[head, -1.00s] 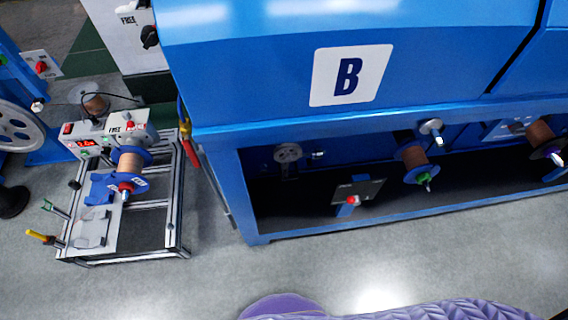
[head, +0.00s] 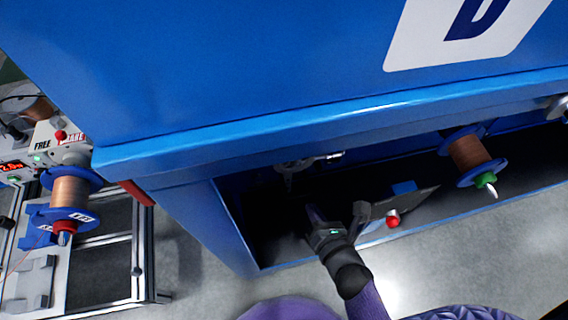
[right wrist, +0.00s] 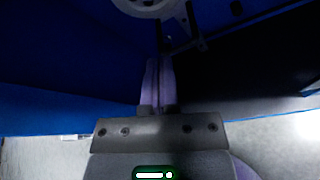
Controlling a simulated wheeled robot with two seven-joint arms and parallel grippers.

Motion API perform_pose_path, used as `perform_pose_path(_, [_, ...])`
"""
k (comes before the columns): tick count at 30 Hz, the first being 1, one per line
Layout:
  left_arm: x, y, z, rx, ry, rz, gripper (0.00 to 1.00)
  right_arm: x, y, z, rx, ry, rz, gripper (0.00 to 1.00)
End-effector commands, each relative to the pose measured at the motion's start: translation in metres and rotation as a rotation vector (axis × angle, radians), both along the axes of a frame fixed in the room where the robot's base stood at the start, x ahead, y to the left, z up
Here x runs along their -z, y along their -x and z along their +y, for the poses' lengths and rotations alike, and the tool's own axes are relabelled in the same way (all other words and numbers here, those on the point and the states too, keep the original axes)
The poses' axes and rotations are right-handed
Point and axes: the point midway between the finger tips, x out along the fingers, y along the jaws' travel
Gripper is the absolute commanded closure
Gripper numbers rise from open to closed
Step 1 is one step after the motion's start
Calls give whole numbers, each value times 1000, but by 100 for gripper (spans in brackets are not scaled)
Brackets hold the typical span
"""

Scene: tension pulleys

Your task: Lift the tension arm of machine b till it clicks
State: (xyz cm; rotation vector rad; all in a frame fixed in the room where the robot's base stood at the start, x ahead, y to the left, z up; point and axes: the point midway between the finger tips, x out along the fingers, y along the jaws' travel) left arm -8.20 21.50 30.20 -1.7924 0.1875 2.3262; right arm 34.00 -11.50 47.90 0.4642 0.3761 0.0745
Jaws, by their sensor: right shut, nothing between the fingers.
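Machine b (head: 250,70) is the blue cabinet with the white B label (head: 470,30). In its dark lower bay, a grey pulley wheel (head: 290,168) shows in the head view, partly in shadow. The wheel's lower part shows at the top of the right wrist view (right wrist: 150,7). Beside it there a thin grey bar (right wrist: 186,22) hangs down, perhaps the tension arm. My right gripper (head: 313,211) is shut and empty, reaching into the bay below the wheel. In the right wrist view its fingers (right wrist: 158,62) point toward the wheel and bar. I cannot tell whether they touch. My left gripper is not in view.
A dark plate with a red knob (head: 393,218) is right of my right gripper. A copper spool (head: 469,155) hangs further right. The cabinet's blue front beam (head: 340,115) overhangs the bay. A bench with another spool (head: 68,195) stands at left.

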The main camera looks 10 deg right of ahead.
Motion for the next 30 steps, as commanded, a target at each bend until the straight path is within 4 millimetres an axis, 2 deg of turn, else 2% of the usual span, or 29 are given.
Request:
perform_pose_path(1, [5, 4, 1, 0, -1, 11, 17, 1, -3, 1, -19, 46, -25, 100])
perform_pose_path(3, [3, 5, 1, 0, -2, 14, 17, -5, -6, 1, -32, 79, -47, 100])
perform_pose_path(10, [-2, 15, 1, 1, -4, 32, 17, -8, -7, 1, -31, 78, -47, 100])
perform_pose_path(13, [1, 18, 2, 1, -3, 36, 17, -4, -13, 2, -32, 76, -46, 100])
perform_pose_path(24, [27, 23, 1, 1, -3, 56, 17, 21, -78, 13, -30, 76, -42, 100])
perform_pose_path(30, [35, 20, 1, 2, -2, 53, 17, 25, -97, 16, -30, 75, -43, 100])
